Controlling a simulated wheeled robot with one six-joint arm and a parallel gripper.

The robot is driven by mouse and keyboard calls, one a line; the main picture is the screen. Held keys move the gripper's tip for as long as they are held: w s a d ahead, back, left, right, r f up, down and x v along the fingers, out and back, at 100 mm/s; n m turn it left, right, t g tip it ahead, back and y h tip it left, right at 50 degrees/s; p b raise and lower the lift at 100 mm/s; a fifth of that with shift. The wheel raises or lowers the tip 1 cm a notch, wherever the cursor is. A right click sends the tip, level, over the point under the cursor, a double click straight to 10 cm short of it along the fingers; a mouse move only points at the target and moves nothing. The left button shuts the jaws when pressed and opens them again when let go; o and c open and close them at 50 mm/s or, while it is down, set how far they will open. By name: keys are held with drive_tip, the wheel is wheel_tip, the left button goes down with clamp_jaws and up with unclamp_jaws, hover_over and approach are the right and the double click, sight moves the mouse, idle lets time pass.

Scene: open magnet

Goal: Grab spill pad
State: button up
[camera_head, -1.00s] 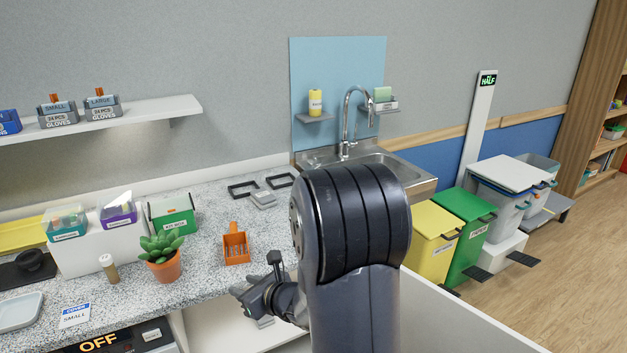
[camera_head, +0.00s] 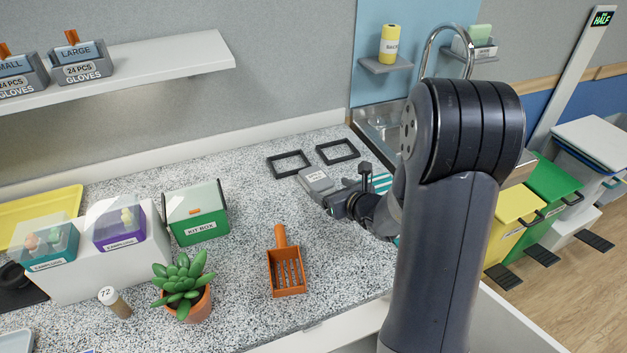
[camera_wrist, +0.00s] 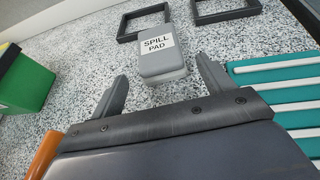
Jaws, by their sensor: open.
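The spill pad (camera_wrist: 161,58) is a small grey block with a white label reading "SPILL PAD". In the wrist view it lies on the speckled counter, just beyond and between the fingertips of my open gripper (camera_wrist: 162,80). In the head view the spill pad (camera_head: 316,181) lies in front of two black frames, and my gripper (camera_head: 335,200) is close to its near right side. The gap between the fingers is empty.
Two black square frames (camera_head: 289,164) lie behind the pad. A teal and white striped item (camera_wrist: 280,85) is close to the right finger. An orange scoop (camera_head: 286,270), green kit box (camera_head: 197,213) and potted succulent (camera_head: 183,285) stand left and nearer.

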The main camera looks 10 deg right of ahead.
sight(322, 183)
drive_tip(key=shift+o, duration=1)
drive_tip(key=shift+w+a+f, duration=0.25)
drive_tip(key=shift+w+a, duration=0.05)
drive_tip(key=shift+w, duration=0.3)
drive_tip(key=shift+p+x, duration=0.4)
drive_tip(key=shift+x, duration=0.45)
drive_tip(key=shift+p+x, duration=0.5)
drive_tip(key=shift+x, duration=1.45)
drive_tip(key=shift+d+r, duration=0.1)
drive_tip(key=shift+c, duration=0.5)
drive_tip(key=c, duration=1)
drive_tip(key=shift+o, duration=0.2)
